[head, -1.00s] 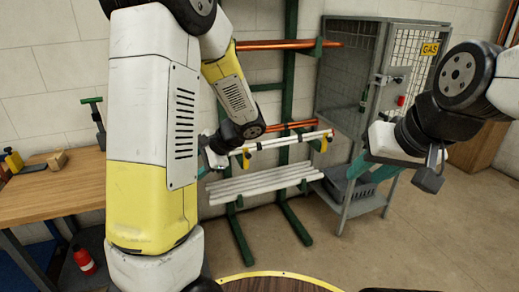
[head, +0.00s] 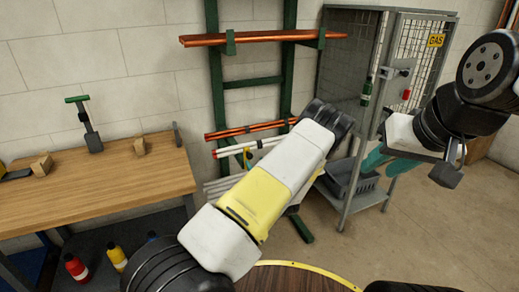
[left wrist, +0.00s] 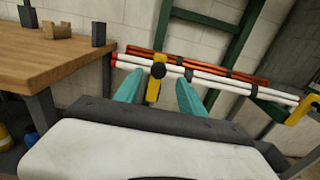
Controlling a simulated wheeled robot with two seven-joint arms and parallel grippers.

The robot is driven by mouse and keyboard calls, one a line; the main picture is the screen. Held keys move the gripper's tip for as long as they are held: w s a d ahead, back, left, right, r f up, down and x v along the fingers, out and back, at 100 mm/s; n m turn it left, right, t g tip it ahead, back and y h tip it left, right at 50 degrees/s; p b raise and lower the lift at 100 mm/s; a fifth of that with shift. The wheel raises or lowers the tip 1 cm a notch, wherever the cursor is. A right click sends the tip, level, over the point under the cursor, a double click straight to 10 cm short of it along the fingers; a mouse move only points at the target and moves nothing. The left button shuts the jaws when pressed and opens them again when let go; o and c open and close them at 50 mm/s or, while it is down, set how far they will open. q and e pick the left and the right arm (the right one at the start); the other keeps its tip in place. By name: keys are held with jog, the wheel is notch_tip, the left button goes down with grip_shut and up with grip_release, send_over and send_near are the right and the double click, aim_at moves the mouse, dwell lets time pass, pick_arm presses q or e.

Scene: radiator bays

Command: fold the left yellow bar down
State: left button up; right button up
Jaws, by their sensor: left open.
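The left yellow bar (left wrist: 153,90) shows in the left wrist view, pointing down from a dark pivot in front of the white pipes (left wrist: 225,83). The teal fingers of my left gripper (left wrist: 159,93) are open, one on each side of the bar in the picture; I cannot tell whether they touch it. A second yellow bar (left wrist: 299,111) is at the right end of the pipes. In the head view my left forearm hides the left gripper and most of the pipes. My right gripper (head: 387,162) is open and empty in front of the gas cage.
A green rack stands against the wall with copper pipes (head: 265,38) on its upper arms. A wooden bench (head: 90,188) with small blocks is at left. The gas cage (head: 345,80) and a grey crate (head: 345,182) are at right.

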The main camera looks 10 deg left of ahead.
aim_at(250, 156)
pick_arm(q)
jog(key=x, duration=0.6)
jog(key=shift+w+a, duration=0.25)
grip_shut()
dwell(1.2)
